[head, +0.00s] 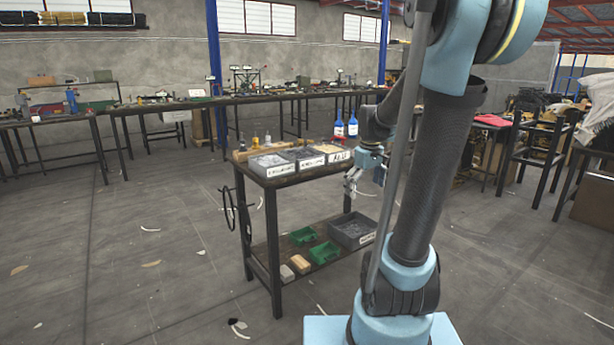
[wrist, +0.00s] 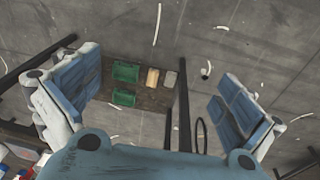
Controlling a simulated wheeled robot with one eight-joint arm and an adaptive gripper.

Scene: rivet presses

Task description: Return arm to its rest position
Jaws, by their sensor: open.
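The workbench (head: 290,180) carries labelled grey bins (head: 273,164) and blue bottles (head: 352,127). Its lower shelf holds green trays (head: 325,252), a grey bin (head: 352,232) and small blocks (head: 300,264). Long tables (head: 160,106) line the wall. The floor at left is open, with scattered scraps.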

